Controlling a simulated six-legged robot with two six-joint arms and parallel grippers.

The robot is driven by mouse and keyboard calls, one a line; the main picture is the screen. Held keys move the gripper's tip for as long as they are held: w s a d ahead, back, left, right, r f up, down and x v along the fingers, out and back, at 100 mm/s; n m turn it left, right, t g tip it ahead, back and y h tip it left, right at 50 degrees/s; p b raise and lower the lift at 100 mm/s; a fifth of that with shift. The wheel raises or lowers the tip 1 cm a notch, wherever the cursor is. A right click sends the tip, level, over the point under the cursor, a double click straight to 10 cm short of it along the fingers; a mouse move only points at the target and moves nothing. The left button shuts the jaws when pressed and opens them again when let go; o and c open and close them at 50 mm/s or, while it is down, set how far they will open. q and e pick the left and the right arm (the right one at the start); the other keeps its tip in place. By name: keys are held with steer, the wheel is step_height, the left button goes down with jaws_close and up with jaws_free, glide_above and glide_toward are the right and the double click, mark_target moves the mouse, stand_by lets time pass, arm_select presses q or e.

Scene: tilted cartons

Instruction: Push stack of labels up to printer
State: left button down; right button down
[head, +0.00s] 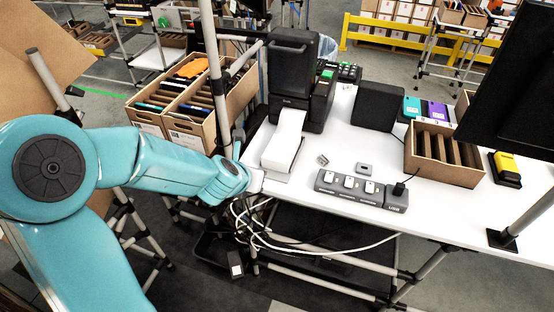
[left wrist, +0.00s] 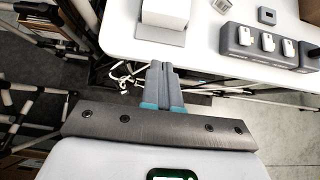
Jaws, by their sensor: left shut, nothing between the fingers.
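The stack of labels (head: 287,133) is a tall white block on the white table, just in front of the black printer (head: 290,75). It sits on a thin grey plate (head: 272,176). In the left wrist view, the lower part of the stack (left wrist: 166,12) shows at the top, with the plate (left wrist: 160,36) below it. My left gripper (head: 256,182) is at the table's front-left corner, near the front of the plate. Its fingers (left wrist: 160,72) are shut and empty, pointing toward the stack and apart from it. My right gripper is in neither view.
A grey power strip (head: 360,188) with white plugs lies right of the stack, with small metal parts nearby. A carton with dividers (head: 440,155) stands further right. Cartons of folders (head: 190,105) stand left of the table. White cables hang below the edge.

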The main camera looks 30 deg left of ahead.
arm_select(q)
steer(key=p, duration=0.2)
glide_toward(272, 159)
steer(key=w+f, duration=0.1)
steer(key=f, duration=0.2)
steer(key=w+f, duration=0.1)
steer(key=f, duration=0.1)
steer(key=shift+w+a+f, duration=0.15)
steer(key=shift+w+a, duration=0.1)
steer(key=shift+w, duration=0.05)
steer(key=shift+w+a+f, duration=0.1)
steer(key=shift+w+a, duration=0.1)
steer(key=shift+w, duration=0.2)
steer(key=shift+w, duration=0.15)
steer(key=shift+w+a, duration=0.2)
steer(key=shift+w, duration=0.85)
